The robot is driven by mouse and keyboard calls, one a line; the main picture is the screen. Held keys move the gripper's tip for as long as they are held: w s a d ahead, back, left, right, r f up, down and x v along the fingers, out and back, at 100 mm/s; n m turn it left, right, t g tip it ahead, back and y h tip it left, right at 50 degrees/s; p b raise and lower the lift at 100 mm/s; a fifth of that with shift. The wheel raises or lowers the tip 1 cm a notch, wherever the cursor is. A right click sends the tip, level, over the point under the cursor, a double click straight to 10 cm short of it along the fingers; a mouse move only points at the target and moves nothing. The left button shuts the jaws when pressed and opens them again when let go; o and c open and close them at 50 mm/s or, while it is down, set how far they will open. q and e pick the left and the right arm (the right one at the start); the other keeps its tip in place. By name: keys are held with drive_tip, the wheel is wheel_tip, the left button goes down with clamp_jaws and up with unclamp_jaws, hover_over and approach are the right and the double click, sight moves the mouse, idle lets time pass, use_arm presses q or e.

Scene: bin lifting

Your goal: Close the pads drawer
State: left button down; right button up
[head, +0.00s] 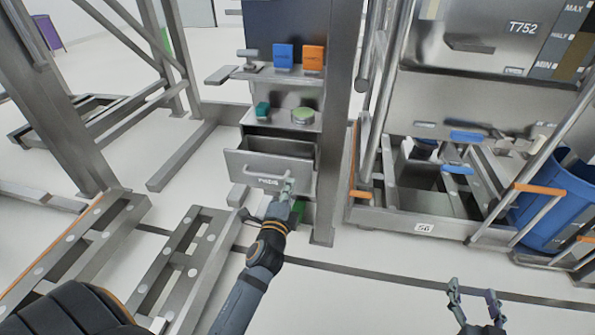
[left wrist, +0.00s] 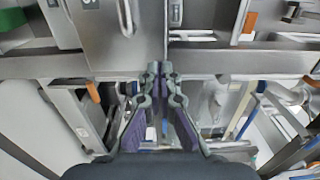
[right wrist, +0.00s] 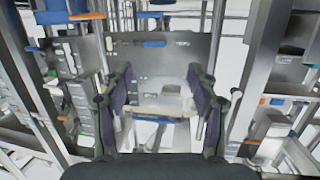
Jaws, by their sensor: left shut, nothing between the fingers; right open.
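The pads drawer (head: 236,163) is a grey metal drawer low in the cabinet. It is pulled out, its inside showing from above, with a bar handle (head: 262,176) and a label on its front. My left gripper (head: 289,184) is shut and empty, at the right part of the drawer front, right of the handle. In the left wrist view the shut fingertips (left wrist: 160,68) are close to the grey drawer front (left wrist: 110,45); I cannot tell whether they touch. My right gripper (head: 474,288) is open and empty, far to the right; its fingers also show in the right wrist view (right wrist: 166,82).
Above the drawer, shelves hold a green item (head: 263,110), a round green-topped tin (head: 303,116), a blue box (head: 283,56) and an orange box (head: 313,58). A metal post (head: 334,150) stands right of the drawer. A blue bin (head: 555,200) stands at the right.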

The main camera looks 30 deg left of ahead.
sight(297, 163)
use_arm(q)
drive_tip(key=b+x, duration=0.1)
drive_tip(key=x, duration=0.6)
drive_tip(key=shift+f, duration=0.1)
drive_tip(key=shift+w+a, duration=0.1)
drive_tip(key=shift+w, duration=0.25)
use_arm(e)
wheel_tip(297, 163, up, 13)
drive_tip(key=t, duration=0.6)
drive_tip(key=shift+w+r, duration=0.15)
drive_tip(key=shift+w, duration=0.3)
drive_tip(key=shift+d, duration=0.1)
